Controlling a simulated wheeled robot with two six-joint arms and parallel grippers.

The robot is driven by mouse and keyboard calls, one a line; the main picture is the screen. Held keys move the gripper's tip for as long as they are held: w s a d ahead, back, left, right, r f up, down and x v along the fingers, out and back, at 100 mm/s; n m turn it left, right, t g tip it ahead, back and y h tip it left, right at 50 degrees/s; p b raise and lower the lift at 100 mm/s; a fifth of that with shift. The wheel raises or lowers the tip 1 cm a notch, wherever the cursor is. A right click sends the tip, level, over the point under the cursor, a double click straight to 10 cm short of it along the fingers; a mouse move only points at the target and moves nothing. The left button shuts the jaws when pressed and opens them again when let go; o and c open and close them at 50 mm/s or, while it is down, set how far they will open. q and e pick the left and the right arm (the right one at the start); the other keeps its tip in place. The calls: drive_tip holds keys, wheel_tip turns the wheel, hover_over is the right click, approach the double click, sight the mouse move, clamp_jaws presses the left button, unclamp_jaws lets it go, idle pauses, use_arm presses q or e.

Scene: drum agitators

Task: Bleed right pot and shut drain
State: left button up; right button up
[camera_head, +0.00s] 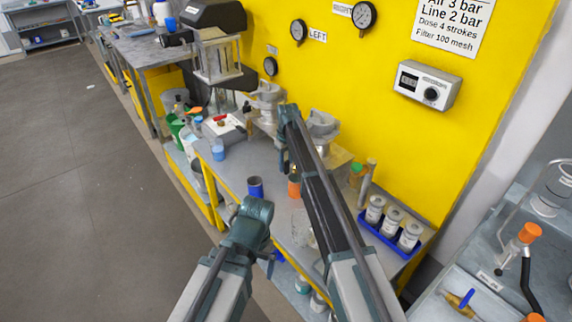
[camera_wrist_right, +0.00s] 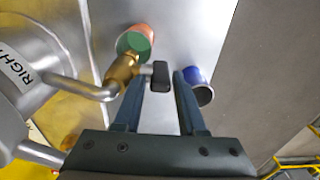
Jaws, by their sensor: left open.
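The right pot (camera_wrist_right: 20,75), labelled RIGHT, is at the left of the right wrist view; in the head view a grey metal pot (camera_head: 322,128) stands behind my right arm. A brass drain valve (camera_wrist_right: 122,74) with a dark handle (camera_wrist_right: 160,74) comes off a pipe at the pot. My right gripper (camera_wrist_right: 160,82) has its fingers apart, with the handle between their tips and a gap visible beside it. In the head view my right gripper (camera_head: 284,165) is mostly hidden by its own arm. My left gripper (camera_head: 271,262) is open and empty near the bench's front edge, partly hidden by its wrist.
An orange cup with green inside (camera_wrist_right: 134,42) stands near the valve, and a blue cup (camera_wrist_right: 199,84) near the right finger. On the bench (camera_head: 232,170), a blue tray (camera_head: 385,237) holds several jars. Gauges (camera_head: 364,15) and a control box (camera_head: 428,84) hang on the yellow wall.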

sight(287, 161)
drive_tip(key=shift+r, duration=0.15)
wheel_tip(287, 161, up, 14)
drive_tip(key=p, duration=1.3)
drive_tip(key=shift+s+d+f+p, duration=0.15)
drive_tip(key=shift+s+f+p, duration=0.05)
drive_tip(key=shift+p, duration=0.2)
drive_tip(key=shift+f, duration=0.1)
drive_tip(key=s+f+m+b, duration=0.1)
drive_tip(key=s+f+b, duration=0.2)
drive_tip(key=s, duration=1)
drive_tip(key=s+f+m+h+b, duration=0.1)
drive_tip(key=s+f+b, duration=0.3)
drive_tip(key=s, duration=1)
drive_tip(key=s+f+m+b, duration=0.1)
drive_tip(key=s+f+b, duration=0.2)
drive_tip(key=s, duration=1.1)
drive_tip(key=shift+s+d+f+g+b, duration=0.2)
drive_tip(key=shift+d+f+g+b, duration=0.15)
drive_tip(key=shift+b, duration=0.1)
